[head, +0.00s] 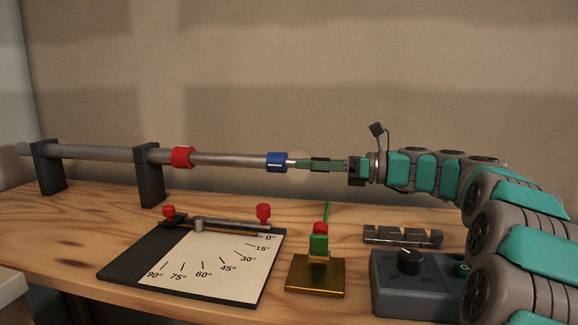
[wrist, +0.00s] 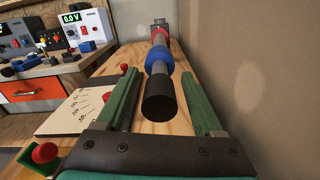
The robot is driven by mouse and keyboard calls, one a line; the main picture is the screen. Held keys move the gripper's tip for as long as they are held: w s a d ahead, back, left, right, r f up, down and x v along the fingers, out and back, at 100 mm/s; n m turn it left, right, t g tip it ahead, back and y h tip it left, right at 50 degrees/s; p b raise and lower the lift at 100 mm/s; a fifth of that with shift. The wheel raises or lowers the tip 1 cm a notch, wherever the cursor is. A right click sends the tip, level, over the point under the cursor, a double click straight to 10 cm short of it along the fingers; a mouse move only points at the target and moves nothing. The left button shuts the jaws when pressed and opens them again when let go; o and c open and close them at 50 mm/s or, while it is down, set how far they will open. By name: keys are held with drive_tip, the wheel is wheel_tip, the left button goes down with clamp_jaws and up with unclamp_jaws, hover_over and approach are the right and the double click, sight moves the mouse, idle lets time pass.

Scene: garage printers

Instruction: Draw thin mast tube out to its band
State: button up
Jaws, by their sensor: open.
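A telescoping mast lies level above the bench, with a thick grey tube (head: 95,153), a red collar (head: 182,157), a middle tube (head: 230,160) and a blue collar (head: 277,162). A short length of the thin mast tube (head: 291,164) shows right of the blue collar. In the wrist view its dark end cap (wrist: 158,102) lies between the green fingers, with the blue collar (wrist: 159,58) beyond. My gripper (head: 302,164) is open around the thin tube's end, with gaps on both sides in the wrist view. No band shows on the exposed thin tube.
Two dark posts (head: 150,177) hold the mast. Below it on the bench stand an angle board (head: 215,265) with red knobs, a brass-based stand (head: 315,278), a slotted metal block (head: 402,236) and a dial box (head: 405,285). The wall is behind.

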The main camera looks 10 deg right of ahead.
drive_tip(key=shift+x, duration=0.8)
drive_tip(key=shift+c, duration=0.3)
clamp_jaws()
idle(0.6)
